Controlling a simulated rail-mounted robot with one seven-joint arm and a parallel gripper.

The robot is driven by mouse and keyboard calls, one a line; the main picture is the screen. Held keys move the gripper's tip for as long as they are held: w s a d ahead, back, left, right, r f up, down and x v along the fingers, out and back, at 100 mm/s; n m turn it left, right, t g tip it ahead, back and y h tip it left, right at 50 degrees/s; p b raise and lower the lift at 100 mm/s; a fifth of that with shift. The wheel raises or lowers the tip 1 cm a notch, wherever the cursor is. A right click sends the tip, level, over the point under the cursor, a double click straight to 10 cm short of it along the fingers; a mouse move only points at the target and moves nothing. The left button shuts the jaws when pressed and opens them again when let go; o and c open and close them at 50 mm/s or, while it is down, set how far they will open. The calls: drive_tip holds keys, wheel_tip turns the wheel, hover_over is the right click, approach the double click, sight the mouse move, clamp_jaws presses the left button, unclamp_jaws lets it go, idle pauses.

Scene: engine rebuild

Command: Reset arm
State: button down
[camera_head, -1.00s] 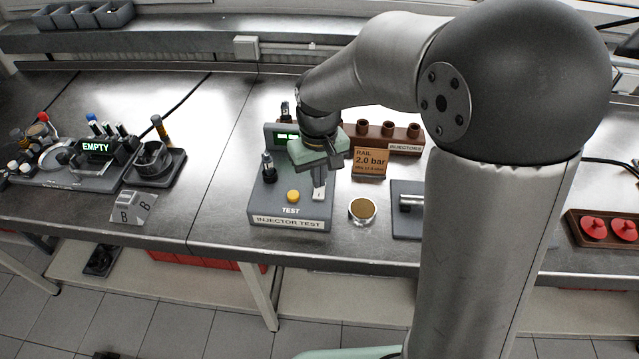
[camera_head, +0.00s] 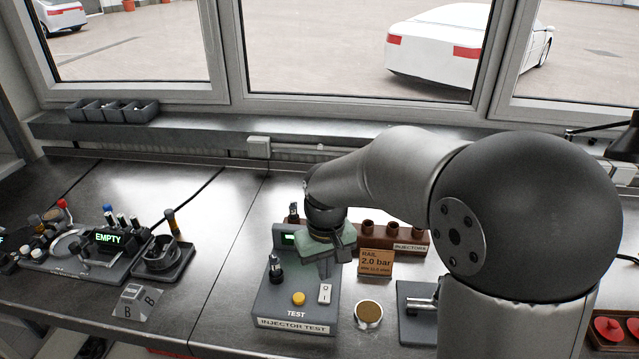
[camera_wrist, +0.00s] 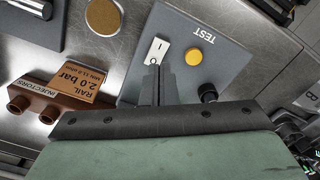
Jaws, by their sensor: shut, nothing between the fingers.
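My gripper (camera_wrist: 158,85) is shut with nothing between its fingers. In the wrist view its fingertips show over the injector test box, close to the white rocker switch (camera_wrist: 155,52); I cannot tell whether they touch it. The box carries a yellow TEST button (camera_head: 299,299), the rocker switch (camera_head: 324,293), a dark knob (camera_head: 275,270) and a small green display (camera_head: 288,238).
The brown injector rack (camera_head: 405,234) and the orange RAIL 2.0 bar card (camera_head: 376,262) stand right of the gripper. A round brown-topped tin (camera_head: 368,313) sits before them. A fixture with an EMPTY display (camera_head: 109,238) is at left. Bare bench (camera_head: 215,245) lies between.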

drive_tip(key=s+d+r+m, duration=0.1)
drive_tip(key=s+d+m, duration=0.1)
drive_tip(key=s+d, duration=0.4)
drive_tip(key=s+d+r+m+t, duration=0.1)
drive_tip(key=s+d, duration=0.5)
drive_tip(key=s, duration=0.7)
drive_tip(key=shift+d+r+m, duration=0.2)
drive_tip(key=shift+d+m, duration=0.2)
drive_tip(key=shift+m, duration=0.3)
